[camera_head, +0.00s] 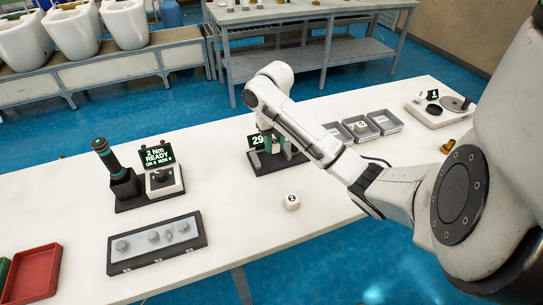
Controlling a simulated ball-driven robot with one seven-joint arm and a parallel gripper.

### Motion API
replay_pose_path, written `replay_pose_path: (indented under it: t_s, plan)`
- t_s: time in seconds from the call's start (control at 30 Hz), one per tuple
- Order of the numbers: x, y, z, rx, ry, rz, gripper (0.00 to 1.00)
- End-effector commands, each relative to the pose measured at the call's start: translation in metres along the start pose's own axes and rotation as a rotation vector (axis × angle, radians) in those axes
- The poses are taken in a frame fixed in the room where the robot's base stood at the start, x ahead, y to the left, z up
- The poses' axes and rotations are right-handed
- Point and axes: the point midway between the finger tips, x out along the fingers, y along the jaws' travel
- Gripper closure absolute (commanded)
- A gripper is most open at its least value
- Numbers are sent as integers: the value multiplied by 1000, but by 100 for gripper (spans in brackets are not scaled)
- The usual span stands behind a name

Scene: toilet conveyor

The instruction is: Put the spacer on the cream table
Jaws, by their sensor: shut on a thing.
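The cream table (240,229) is the long pale worktop across the view. My arm reaches over it from the right. My gripper (276,146) points down at a dark device with a "29" display (257,141), behind my forearm. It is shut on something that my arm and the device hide. I cannot make out for sure which thing is the spacer.
A dark tray with grey round parts (157,243), a torque driver in its stand (115,170) and a red tray (32,275) are at the left. Grey bins (384,122) and a white station (440,110) are at the right. The front middle is clear.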

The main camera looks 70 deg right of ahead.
Motion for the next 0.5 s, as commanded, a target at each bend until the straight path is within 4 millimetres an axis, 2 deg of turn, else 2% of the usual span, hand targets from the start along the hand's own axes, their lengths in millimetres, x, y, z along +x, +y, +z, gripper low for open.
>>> replay_pose_path:
  t_s: [0.17,0.33,0.5]
  plan:
    - [8,4,4,-1,1,1,97]
    - [31,8,5,1,4,3,97]
    - [40,6,5,0,2,0,97]
